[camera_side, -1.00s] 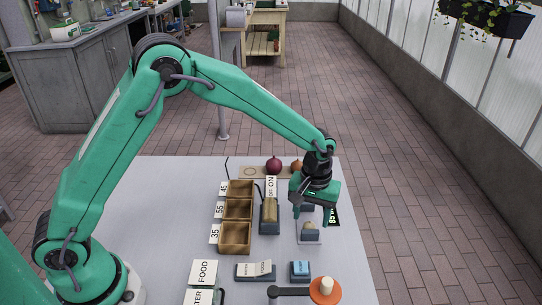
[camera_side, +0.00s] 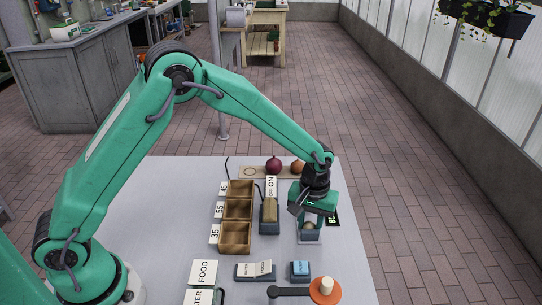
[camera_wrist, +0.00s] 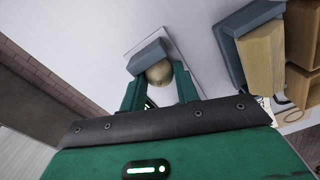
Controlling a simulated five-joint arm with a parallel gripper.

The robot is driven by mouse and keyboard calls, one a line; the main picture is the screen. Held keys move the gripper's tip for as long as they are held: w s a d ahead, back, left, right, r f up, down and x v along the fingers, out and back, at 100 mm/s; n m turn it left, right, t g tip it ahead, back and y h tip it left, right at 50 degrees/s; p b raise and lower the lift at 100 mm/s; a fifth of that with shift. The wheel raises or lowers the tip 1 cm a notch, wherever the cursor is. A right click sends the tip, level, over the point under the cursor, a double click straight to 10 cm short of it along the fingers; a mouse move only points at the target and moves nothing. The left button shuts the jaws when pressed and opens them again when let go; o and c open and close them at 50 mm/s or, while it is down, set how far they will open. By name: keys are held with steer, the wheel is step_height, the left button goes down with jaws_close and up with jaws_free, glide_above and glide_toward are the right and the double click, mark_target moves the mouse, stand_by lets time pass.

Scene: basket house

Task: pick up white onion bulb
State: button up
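The white onion bulb (camera_side: 309,226) is pale and round. In the wrist view the bulb (camera_wrist: 158,74) shows between the two green fingers (camera_wrist: 159,84), in front of a blue-grey block. The fingers are apart; whether they touch the bulb is not clear.
A wooden three-compartment box (camera_side: 237,237) and a switch unit (camera_side: 269,214) stand left of my gripper. A red onion (camera_side: 274,165) and a brown onion (camera_side: 297,167) sit on a board behind. A blue block (camera_side: 300,269) and an orange disc (camera_side: 326,290) are in front.

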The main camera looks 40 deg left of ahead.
steer(key=c, duration=0.3)
steer(key=shift+r, duration=0.1)
steer(key=shift+r, duration=0.45)
step_height(320, 180, up, 3)
steer(key=shift+r, duration=0.15)
steer(key=s+d+r, duration=0.6)
steer(key=s+d, duration=0.1)
steer(key=s, duration=0.2)
steer(key=shift+d+r, duration=0.2)
steer(key=shift+r, duration=0.1)
stand_by(0.5)
